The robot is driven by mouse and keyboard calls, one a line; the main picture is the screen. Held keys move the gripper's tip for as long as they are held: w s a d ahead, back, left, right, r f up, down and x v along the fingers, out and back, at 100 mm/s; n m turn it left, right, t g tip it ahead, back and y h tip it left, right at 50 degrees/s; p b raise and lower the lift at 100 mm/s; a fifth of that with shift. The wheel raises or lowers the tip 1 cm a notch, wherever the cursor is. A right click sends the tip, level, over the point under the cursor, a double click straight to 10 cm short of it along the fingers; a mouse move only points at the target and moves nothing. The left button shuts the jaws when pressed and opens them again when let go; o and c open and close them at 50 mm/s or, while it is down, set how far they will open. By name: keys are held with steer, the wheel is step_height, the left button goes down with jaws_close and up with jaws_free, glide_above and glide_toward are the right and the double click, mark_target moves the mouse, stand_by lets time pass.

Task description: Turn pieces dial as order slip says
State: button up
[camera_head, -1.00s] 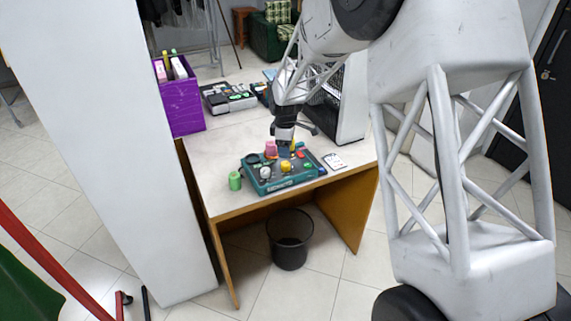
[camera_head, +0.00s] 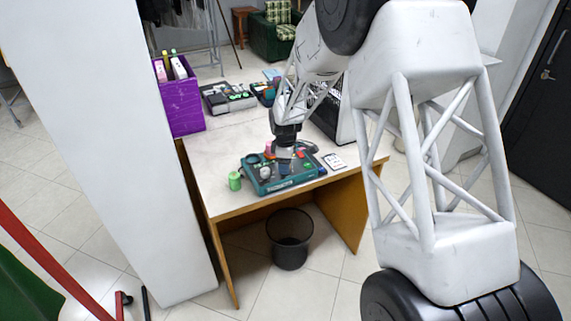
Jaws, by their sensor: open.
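A teal control box (camera_head: 263,187) with several knobs and buttons sits near the front edge of the white desk. A white knob (camera_head: 265,173) shows at its front left and a dark round part (camera_head: 253,159) behind it. Red parts show at its right side. A white order slip (camera_head: 334,161) with dark print lies on the desk to the right of the box; its writing is too small to read. My gripper (camera_head: 284,154) is over the middle of the box, pointing down, and open. It hides the yellow knob and most of a pink part (camera_head: 269,148). I cannot tell whether it touches a knob.
A green cylinder (camera_head: 235,181) stands just left of the box. A purple bin (camera_head: 184,104) with bottles is at the back left, beside dark devices (camera_head: 229,98). A black waste basket (camera_head: 290,240) stands on the floor. A white pillar (camera_head: 120,150) borders the desk's left.

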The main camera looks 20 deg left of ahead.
steer(key=shift+f, duration=0.2)
steer(key=shift+c, duration=0.3)
steer(key=c, duration=0.9)
